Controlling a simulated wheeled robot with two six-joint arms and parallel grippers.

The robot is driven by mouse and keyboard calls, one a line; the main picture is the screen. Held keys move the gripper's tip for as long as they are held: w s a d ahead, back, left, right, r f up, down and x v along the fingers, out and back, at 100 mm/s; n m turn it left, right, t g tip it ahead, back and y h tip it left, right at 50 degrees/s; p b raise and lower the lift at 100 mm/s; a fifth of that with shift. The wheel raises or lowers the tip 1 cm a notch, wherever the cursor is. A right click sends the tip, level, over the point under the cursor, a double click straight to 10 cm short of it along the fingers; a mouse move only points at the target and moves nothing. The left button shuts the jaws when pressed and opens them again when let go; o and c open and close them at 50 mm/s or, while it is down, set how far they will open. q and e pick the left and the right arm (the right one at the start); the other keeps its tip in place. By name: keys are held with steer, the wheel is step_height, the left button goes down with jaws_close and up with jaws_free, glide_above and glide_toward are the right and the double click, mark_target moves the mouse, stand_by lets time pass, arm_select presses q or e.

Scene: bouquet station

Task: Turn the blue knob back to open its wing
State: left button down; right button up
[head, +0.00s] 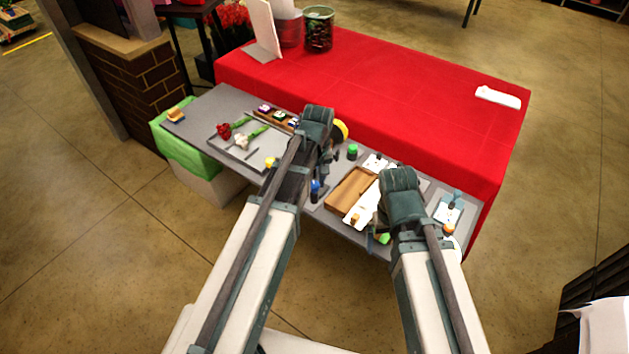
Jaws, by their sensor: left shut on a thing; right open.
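The blue knob (316,186) is small in the head view, on a dark stand near the front edge of the grey table, just right of my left forearm. My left gripper (323,173) points down at it and is shut on it; the fingers and my arm hide much of the contact. I cannot make out the wing's position. My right gripper (378,227) is open, pointing down near the front edge, beside a white board (362,203) and a small green thing (384,239).
A wooden tray (343,194) lies between my grippers. A grey tray (233,152) with red and white flowers is at left. A green jar (352,151) stands behind. A red-covered table (400,90) borders the back. A white board with a blue-grey piece (449,209) is at right.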

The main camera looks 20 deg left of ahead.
mark_target(316, 185)
arm_select(q)
steer(key=m, duration=0.4)
steer(key=shift+m, duration=2.5)
steer(key=c, duration=0.5)
jaws_free()
step_height(316, 185, up, 14)
steer(key=p, duration=1.4)
steer(key=shift+d, duration=0.3)
steer(key=shift+s+f, duration=0.1)
steer(key=shift+f, duration=0.1)
